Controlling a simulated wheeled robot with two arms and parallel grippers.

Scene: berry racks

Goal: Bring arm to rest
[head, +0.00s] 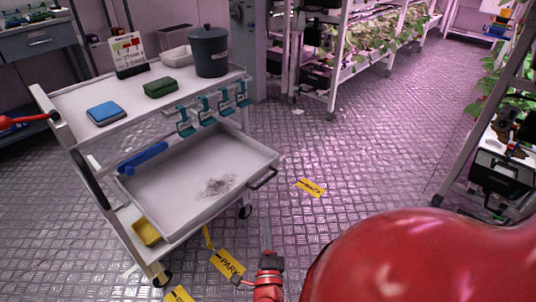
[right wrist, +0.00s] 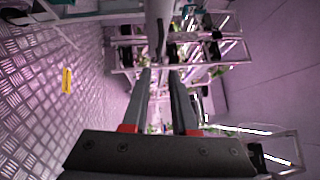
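My right gripper (head: 266,226) is in the lower middle of the head view, above the floor in front of the cart. In the right wrist view its two dark fingers (right wrist: 161,72) stand apart, with nothing seen held between them. A red part with a dark tip at the left edge of the head view looks like my left gripper (head: 52,116). It is beside the cart's top corner, and its finger state cannot be made out. A large red part of my own arm fills the lower right of the head view.
The white cart (head: 62,98) has a pulled-out drawer (head: 165,190), with a dark pot (head: 210,52), blue block (head: 106,112) and green block (head: 160,87) on top. A plant rack (head: 335,85) stands behind, another shelf (head: 455,178) at right.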

